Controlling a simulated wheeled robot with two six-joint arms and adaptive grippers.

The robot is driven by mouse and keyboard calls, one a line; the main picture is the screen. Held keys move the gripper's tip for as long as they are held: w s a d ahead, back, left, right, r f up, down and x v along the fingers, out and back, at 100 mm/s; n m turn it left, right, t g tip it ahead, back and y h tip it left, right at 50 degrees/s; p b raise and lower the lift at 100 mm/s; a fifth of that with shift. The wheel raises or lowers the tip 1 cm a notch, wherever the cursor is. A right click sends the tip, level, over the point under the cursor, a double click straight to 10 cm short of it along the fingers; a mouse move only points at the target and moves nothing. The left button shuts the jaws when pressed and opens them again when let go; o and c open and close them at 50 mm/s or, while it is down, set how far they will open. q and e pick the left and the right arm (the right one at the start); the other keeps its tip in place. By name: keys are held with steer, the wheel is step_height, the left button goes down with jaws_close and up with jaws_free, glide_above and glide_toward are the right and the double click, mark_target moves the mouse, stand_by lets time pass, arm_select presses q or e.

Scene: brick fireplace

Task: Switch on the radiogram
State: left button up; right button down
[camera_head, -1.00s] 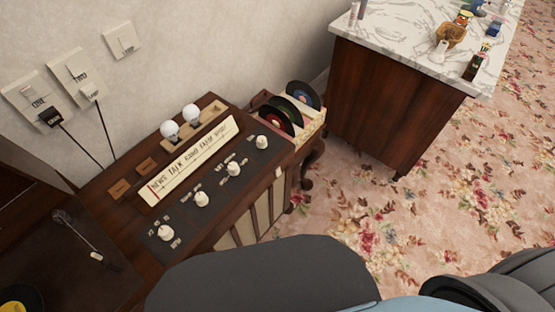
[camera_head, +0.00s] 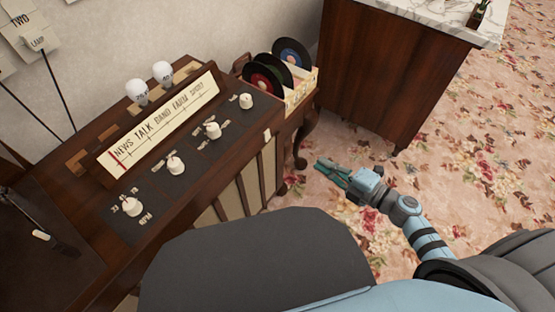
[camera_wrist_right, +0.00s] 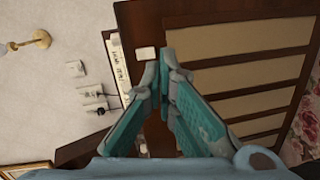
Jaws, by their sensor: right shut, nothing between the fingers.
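The radiogram (camera_head: 90,235) is a dark wooden cabinet against the wall at left in the head view. Its sloped dial (camera_head: 160,120) reads NEWS, TALK, BAND, FARM, SPORT. Several white knobs (camera_head: 176,165) stand in a row on a dark panel in front of the dial. A small ivory piece (camera_head: 267,135) sits at the upper front edge. My right gripper (camera_head: 322,168) is right of the cabinet, apart from it, shut and empty. In the right wrist view my gripper (camera_wrist_right: 162,58) faces the slatted front (camera_wrist_right: 240,70), with an ivory square (camera_wrist_right: 146,53) near the fingertips. My left gripper is not in view.
Records (camera_head: 290,53) stand in a rack at the cabinet's right end. Two white bulb-like pieces (camera_head: 137,91) stand behind the dial. A marble-topped wooden counter (camera_head: 385,75) stands at upper right. Wall plates with cords are at upper left. Floral carpet (camera_head: 450,190) lies open at right.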

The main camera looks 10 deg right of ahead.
steer(key=shift+w+a+f+n+y+b, duration=0.5)
steer(key=shift+w+a+n+y+b, duration=1.25)
steer(key=shift+w+a, duration=3.7)
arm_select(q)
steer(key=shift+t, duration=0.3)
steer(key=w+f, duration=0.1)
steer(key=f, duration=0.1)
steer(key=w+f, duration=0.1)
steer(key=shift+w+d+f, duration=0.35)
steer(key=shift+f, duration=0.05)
arm_select(e)
steer(key=s+d+f+h, duration=0.1)
steer(key=s+d, duration=0.7)
steer(key=s, duration=0.2)
steer(key=shift+s+d+f+m, duration=0.35)
steer(key=shift+s+d+m, duration=0.05)
steer(key=shift+m, duration=0.05)
